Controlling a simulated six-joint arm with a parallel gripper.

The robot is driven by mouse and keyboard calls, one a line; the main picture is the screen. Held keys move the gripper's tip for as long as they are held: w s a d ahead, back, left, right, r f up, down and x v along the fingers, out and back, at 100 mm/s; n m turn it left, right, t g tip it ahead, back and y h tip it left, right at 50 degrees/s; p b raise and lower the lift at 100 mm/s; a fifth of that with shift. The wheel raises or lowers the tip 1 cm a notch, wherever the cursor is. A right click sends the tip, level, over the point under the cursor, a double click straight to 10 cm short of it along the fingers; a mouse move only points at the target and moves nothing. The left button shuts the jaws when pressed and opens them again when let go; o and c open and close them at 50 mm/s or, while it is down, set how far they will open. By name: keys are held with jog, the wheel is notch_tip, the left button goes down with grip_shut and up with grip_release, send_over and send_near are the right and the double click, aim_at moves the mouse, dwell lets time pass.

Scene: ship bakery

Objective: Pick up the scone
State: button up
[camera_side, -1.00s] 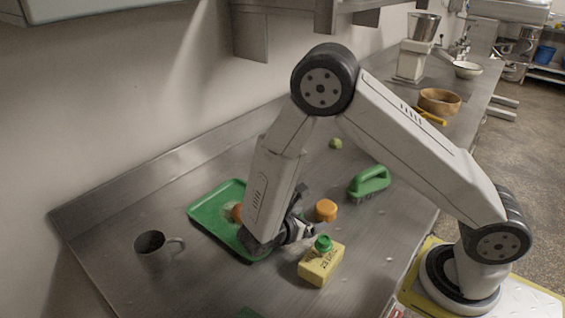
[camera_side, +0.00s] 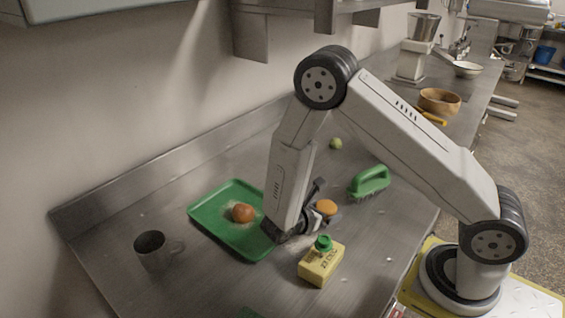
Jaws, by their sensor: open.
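Two orange-brown round things show in the side view. One, squat and flat-topped with a golden top, looks like the scone (camera_side: 327,207); it stands on the steel counter, partly hidden by my gripper. The other, a rounder bun-like piece (camera_side: 242,212), lies on the green tray (camera_side: 222,192) with pale crumbs or flour around it. I cannot be fully sure which is the scone. My gripper (camera_side: 318,204) is open, low over the counter right of the tray, its fingers by the squat piece. Whether they touch it or only overlap it in the picture, I cannot tell.
A yellow bottle with a green cap (camera_side: 320,264) stands close in front of my gripper. A green-handled brush (camera_side: 369,181) lies to its right. A grey mug (camera_side: 152,251) stands at left. A small green ball-like thing (camera_side: 336,144) lies farther back. Counter behind the brush is mostly clear.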

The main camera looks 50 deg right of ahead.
aim_at(325, 206)
jog(key=shift+d+f, duration=0.15)
jog(key=shift+d, duration=0.25)
jog(key=c, duration=1)
jog(key=shift+r, duration=5.05)
